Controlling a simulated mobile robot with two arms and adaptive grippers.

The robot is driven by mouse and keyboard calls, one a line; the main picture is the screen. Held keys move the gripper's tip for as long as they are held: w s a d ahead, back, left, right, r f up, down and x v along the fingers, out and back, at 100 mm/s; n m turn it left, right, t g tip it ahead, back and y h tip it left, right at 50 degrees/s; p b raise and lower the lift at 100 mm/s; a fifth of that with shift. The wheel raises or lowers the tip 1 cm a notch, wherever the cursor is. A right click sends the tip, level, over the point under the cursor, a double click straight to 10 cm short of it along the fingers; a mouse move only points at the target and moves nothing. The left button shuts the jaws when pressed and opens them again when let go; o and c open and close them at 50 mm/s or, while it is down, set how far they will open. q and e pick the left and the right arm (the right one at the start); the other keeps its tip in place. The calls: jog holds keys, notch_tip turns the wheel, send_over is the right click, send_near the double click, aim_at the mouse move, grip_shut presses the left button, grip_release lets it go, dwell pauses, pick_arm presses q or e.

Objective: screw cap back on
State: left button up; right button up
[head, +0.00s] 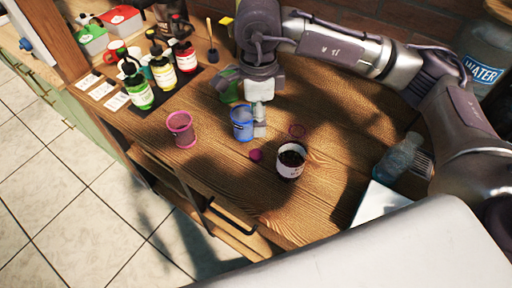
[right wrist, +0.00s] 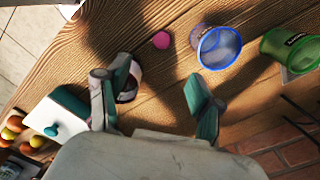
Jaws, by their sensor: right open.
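A small pink cap-like piece (head: 255,154) lies on the wooden table; it also shows in the right wrist view (right wrist: 161,40). A white jar with dark contents (head: 290,165) stands open beside it. A blue see-through container (head: 241,124) is left of my right gripper (head: 260,120); its open mouth shows in the right wrist view (right wrist: 220,48). A green container (head: 229,86) stands behind it. A pink container (head: 181,130) stands further left. My right gripper's fingers (right wrist: 159,75) are apart with nothing between them; one partly hides the white jar. My left gripper is not in view.
Several bottles with dark tops (head: 162,75) stand on a dark mat at the back left. A bluish clear vessel (head: 400,157) is at the right. The front-left tabletop is clear up to its edge.

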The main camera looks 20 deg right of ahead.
jog(key=p, duration=0.2)
send_over(257, 154)
notch_tip(257, 154, down, 8)
jog(key=shift+s+f, duration=0.1)
jog(key=shift+f, duration=0.2)
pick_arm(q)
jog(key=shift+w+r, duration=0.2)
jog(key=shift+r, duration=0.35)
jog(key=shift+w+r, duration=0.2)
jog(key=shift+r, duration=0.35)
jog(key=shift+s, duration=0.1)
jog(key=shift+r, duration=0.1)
pick_arm(e)
jog(key=shift+f, duration=0.1)
